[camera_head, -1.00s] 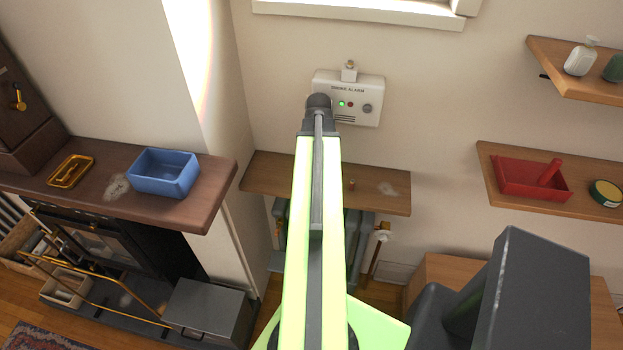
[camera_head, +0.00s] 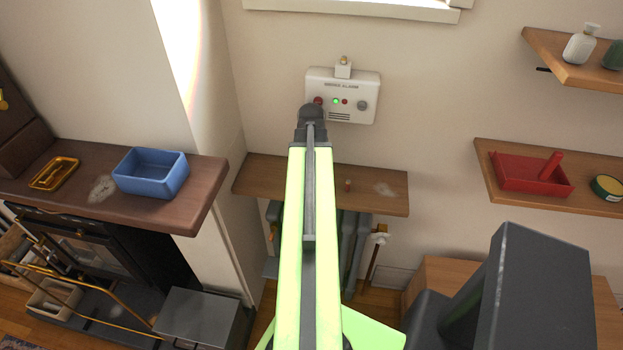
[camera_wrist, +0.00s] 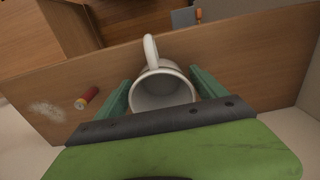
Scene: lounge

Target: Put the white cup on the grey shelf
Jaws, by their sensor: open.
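The white cup (camera_wrist: 162,92) is on the wooden wall shelf (camera_wrist: 240,55) in the wrist view. Its mouth faces the camera and its handle points up in the picture. My gripper (camera_wrist: 160,80) is open, with one green finger on each side of the cup. I cannot tell whether the fingers touch it. In the head view my arm hides the cup and the fingers, and the wooden shelf (camera_head: 385,192) shows on both sides of the arm. I cannot pick out a grey shelf with certainty; a small grey surface (camera_wrist: 185,17) shows beyond the wooden shelf in the wrist view.
A small red cylinder (camera_wrist: 87,97) lies left of the cup. A blue tray (camera_head: 150,172) stands on the mantel at left. A red tray (camera_head: 530,174) is on a right-hand shelf. A radiator (camera_head: 355,240) stands below.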

